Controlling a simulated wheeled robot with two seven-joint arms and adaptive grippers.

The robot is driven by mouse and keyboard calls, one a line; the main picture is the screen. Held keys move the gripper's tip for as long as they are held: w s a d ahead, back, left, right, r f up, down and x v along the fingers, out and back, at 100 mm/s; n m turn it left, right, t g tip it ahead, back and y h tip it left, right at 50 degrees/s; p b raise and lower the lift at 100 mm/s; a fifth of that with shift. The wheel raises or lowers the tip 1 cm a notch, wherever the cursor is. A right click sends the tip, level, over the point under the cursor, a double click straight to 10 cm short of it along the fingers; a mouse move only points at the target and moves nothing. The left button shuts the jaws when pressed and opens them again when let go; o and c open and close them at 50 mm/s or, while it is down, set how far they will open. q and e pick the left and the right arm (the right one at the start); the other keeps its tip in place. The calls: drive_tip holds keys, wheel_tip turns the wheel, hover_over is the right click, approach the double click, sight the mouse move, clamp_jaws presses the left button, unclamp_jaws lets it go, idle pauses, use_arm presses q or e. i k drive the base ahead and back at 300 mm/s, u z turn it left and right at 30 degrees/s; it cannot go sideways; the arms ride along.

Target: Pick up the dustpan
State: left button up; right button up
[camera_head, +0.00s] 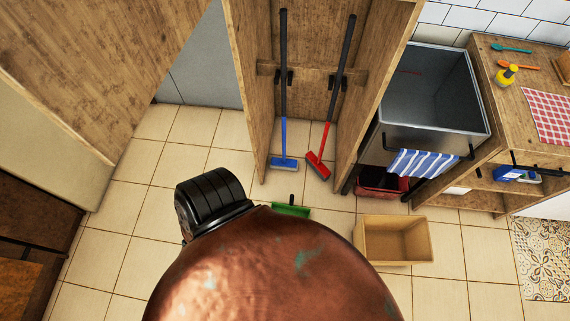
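A green object with a short black upright handle, which looks like the dustpan (291,210), is on the tiled floor just in front of the tall wooden closet. Only its upper edge and handle show. The rest is hidden behind a large rounded copper-coloured form that fills the bottom middle of the head view. Neither of my grippers is in view.
A blue broom (284,163) and a red broom (319,165) stand in the closet. An open cardboard box (395,262) sits on the floor to the right. A metal sink (430,137) with a striped towel (423,162) stands behind it, with a red object (380,184) beneath. Floor at left is clear.

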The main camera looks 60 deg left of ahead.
sight(283, 208)
drive_tip(key=u, duration=0.1)
drive_tip(key=k, duration=0.75)
drive_tip(key=u, duration=1)
drive_tip(key=k, duration=1.45)
drive_tip(key=u, duration=1.45)
drive_tip(key=i, duration=1.65)
drive_tip(key=z, duration=1)
drive_tip(key=i, duration=0.6)
drive_tip(key=z, duration=0.5)
